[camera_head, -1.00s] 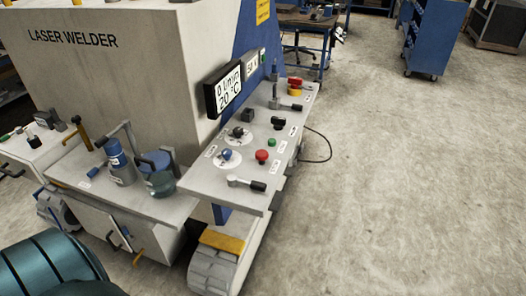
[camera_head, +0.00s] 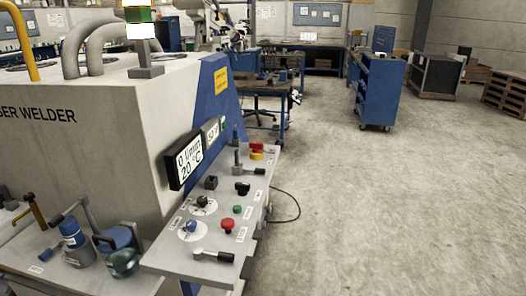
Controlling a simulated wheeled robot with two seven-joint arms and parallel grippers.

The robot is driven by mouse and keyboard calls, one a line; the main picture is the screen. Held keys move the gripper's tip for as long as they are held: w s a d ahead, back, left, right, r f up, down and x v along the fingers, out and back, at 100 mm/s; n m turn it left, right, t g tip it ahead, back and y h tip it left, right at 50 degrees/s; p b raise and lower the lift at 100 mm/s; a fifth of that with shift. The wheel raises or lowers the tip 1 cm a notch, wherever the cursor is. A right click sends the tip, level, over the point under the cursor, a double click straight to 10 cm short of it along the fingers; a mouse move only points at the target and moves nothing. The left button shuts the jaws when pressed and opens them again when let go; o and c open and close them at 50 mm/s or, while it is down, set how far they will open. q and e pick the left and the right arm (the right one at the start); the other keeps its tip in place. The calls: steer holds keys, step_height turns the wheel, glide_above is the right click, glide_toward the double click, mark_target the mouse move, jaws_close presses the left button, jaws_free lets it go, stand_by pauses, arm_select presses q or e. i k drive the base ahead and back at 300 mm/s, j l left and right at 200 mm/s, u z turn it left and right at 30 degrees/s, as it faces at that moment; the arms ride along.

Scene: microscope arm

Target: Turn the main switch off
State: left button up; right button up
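The laser welder's grey control panel (camera_head: 180,258) juts out at the lower middle of the head view. A red-and-yellow control (camera_head: 257,150) sits at its far end, beside a lever with a black grip (camera_head: 258,171). Nearer are a black knob (camera_head: 242,188), a dark dial (camera_head: 202,201), a blue dial (camera_head: 191,226), a red button (camera_head: 227,224), a green button (camera_head: 237,209) and a lever with a black end (camera_head: 225,257). The labels are too small to read, so I cannot tell which is the main switch. Neither of my grippers is in view.
A display (camera_head: 188,160) reads 0 l/min and 20 °C. The floor (camera_head: 390,220) there is clear up to a blue cart (camera_head: 380,90).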

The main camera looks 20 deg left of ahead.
mark_target(256, 147)
steer(key=i+l+u, duration=0.35)
steer(key=i, duration=0.25)
steer(key=i+l+u, duration=0.75)
steer(key=i+l, duration=0.25)
steer(key=l, duration=0.15)
